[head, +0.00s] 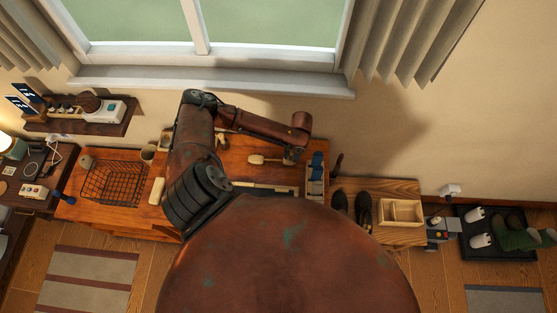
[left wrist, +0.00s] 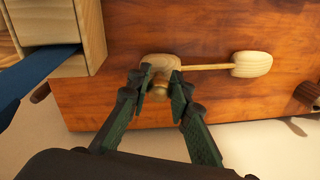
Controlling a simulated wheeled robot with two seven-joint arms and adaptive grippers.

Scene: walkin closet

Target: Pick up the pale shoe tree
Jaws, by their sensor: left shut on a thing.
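The pale shoe tree (head: 258,159) lies on the reddish-brown wooden top (head: 241,146) below the window. In the left wrist view its rounded toe piece (left wrist: 252,64) points right, joined by a thin rod to the heel block (left wrist: 158,62). My left gripper (left wrist: 160,88) is shut on the knob at the heel end, with a green-padded finger on either side. In the head view the left gripper (head: 290,157) is at the right end of the shoe tree. Whether the shoe tree touches the wood cannot be told. My right gripper is not in view.
A pale wooden box with blue contents (head: 317,178) stands right of the left gripper; it also shows in the left wrist view (left wrist: 88,35). A black wire basket (head: 112,185) is at left. Dark shoes (head: 362,208) and a divided tray (head: 401,211) are at right.

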